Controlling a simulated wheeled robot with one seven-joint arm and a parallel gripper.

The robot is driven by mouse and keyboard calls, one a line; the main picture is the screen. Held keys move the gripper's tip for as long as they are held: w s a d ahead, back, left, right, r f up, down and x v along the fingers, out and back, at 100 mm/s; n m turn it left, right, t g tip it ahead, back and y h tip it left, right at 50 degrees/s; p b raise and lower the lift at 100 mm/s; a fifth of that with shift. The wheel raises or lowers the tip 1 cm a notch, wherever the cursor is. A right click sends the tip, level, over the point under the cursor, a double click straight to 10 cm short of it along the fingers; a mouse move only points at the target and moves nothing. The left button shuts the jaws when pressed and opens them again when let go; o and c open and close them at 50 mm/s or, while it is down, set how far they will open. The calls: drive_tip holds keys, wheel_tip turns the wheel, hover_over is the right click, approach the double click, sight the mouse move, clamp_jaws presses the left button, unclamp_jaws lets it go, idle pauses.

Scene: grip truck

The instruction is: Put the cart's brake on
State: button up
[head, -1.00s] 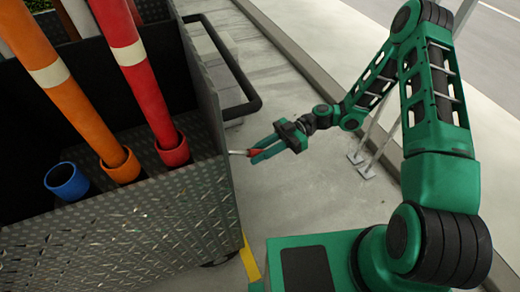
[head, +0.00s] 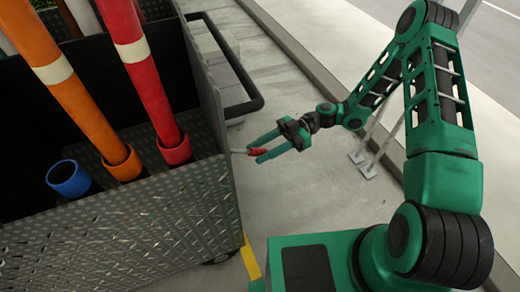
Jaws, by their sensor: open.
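The cart (head: 120,235) is a dark diamond-plate box filling the left of the head view. A short brake lever with a red grip (head: 257,152) and a pale metal rod sticks out from its right side, near the rear corner. My gripper (head: 256,151) is open, with its green fingers pointing left toward the cart. The red grip lies between or just beside the fingertips. I cannot tell whether a finger touches it.
A black push handle (head: 247,107) juts from the cart's right side, beyond the lever. Orange (head: 75,100) and red (head: 145,85) poles stand in sockets on the cart, beside an empty blue socket (head: 68,179).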

drive_tip(key=v, duration=1)
drive_tip(key=shift+w, duration=0.15)
drive_tip(key=shift+d+f, duration=0.1)
